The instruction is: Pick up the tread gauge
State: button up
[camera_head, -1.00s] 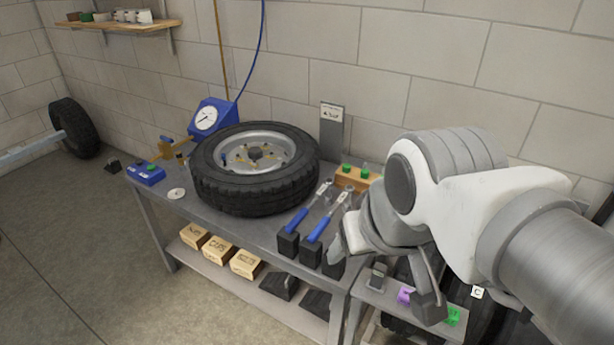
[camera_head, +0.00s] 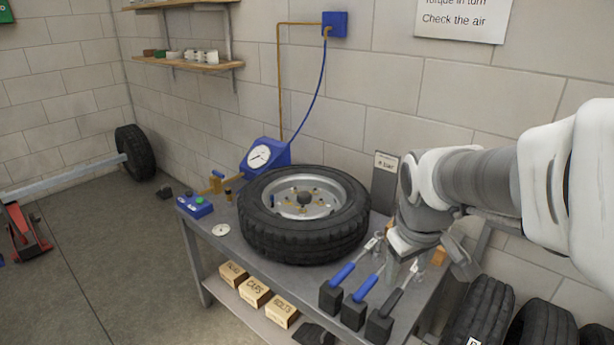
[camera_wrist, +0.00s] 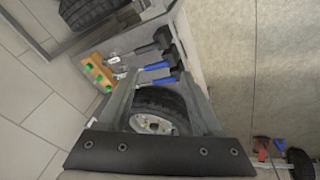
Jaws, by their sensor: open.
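I cannot pick out the tread gauge with certainty. A small white round dial-like piece (camera_head: 220,229) lies flat on the bench, left of the tire, and may be a gauge. My gripper (camera_head: 430,268) is over the right end of the bench, well away from that piece. In the wrist view my gripper (camera_wrist: 158,78) has its two fingers spread with nothing held between them. The tire (camera_wrist: 160,112) shows beyond and between the fingers there.
The tire with its wheel (camera_head: 305,240) fills the middle of the bench (camera_head: 235,255). Tools with blue handles (camera_head: 341,275) lie at the front right. A blue dial unit (camera_head: 265,156) stands behind. Labelled boxes (camera_head: 255,292) sit on the lower shelf. More tires stand at right.

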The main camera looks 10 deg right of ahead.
jog(key=w+d+f+n+g+b, duration=0.1)
jog(key=w+d+f+n+g, duration=0.15)
jog(key=d+f, duration=0.45)
jog(key=n+y+b, duration=0.1)
jog(key=n+y, duration=0.1)
jog(key=n, duration=0.1)
send_over(432, 340)
notch_tip(432, 340, down, 9)
jog(key=shift+g, duration=0.45)
jog(key=f, duration=0.4)
jog(key=f+b, duration=0.1)
jog(key=f, duration=0.3)
jog(key=f+b, duration=0.1)
jog(key=f, duration=0.3)
jog(key=shift+s+d+f, duration=0.1)
jog(key=shift+s+d, duration=0.2)
jog(key=shift+s, duration=0.05)
jog(key=f, duration=0.3)
jog(key=f+b, duration=0.1)
jog(key=shift+w+a+f, duration=0.25)
jog(key=shift+w+a, duration=0.1)
jog(key=shift+a, duration=0.05)
jog(key=shift+f, duration=0.4)
grip_shut()
